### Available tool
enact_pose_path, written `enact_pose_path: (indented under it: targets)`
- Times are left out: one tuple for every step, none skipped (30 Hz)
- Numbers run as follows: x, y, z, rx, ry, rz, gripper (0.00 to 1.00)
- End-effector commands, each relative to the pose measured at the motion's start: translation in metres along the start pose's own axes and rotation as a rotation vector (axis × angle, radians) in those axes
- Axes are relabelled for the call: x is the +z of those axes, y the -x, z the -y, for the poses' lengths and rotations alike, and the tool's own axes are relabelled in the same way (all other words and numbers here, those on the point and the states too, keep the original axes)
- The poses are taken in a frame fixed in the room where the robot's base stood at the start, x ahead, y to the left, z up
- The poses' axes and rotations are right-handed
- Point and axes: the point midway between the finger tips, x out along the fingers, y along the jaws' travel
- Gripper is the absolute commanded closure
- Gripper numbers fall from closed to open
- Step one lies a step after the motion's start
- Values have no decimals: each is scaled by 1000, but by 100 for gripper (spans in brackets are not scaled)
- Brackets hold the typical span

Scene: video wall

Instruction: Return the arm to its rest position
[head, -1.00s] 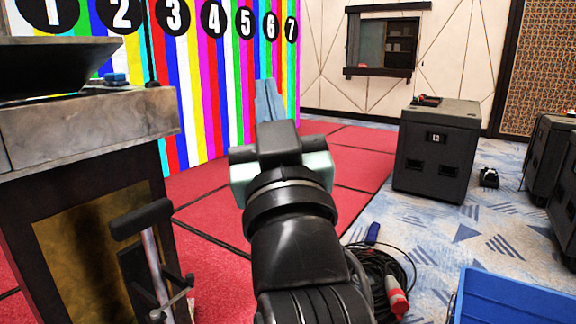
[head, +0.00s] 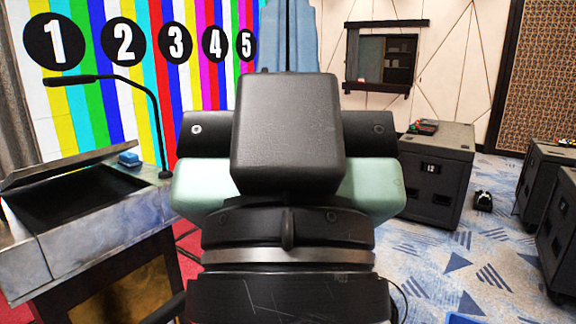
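My gripper (head: 288,30) fills the middle of the head view, close to the camera. Its black housing and pale green sides show large, and light blue fingers point up and away at the top of the picture. I see nothing held.
A grey desk (head: 100,225) with a blue object (head: 128,158) and a thin black lamp stands on the left. A black case (head: 440,180) stands on the right, with more cases (head: 553,235) at the right edge. Patterned carpet lies between them.

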Motion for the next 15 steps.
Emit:
enact_pose_path:
  targets:
    - [-23, -24, 0, 0, 0, 0, 100]
    - [-29, -31, 0, 0, 0, 0, 100]
    - [-38, -40, 0, -1, 0, 0, 100]
    - [-44, -47, 0, -1, 0, 0, 100]
    - [-50, -54, 0, -1, 0, 0, 100]
    - [-59, -62, 0, -1, 0, 0, 100]
    - [-65, -69, 0, -1, 0, 0, 100]
    - [-72, -76, 0, -1, 0, 0, 100]
    - [-80, -85, 0, -1, 0, 0, 100]
    - [-86, -91, 0, -1, 0, 0, 100]
    - [-91, -97, 0, -1, -1, 1, 100]
    - [-98, -104, 0, -1, -1, 1, 100]
    - [-102, -108, 0, -1, -1, 1, 100]
    - [-106, -113, 0, -1, -1, 1, 100]
    - [-111, -118, 0, -1, -1, 1, 100]
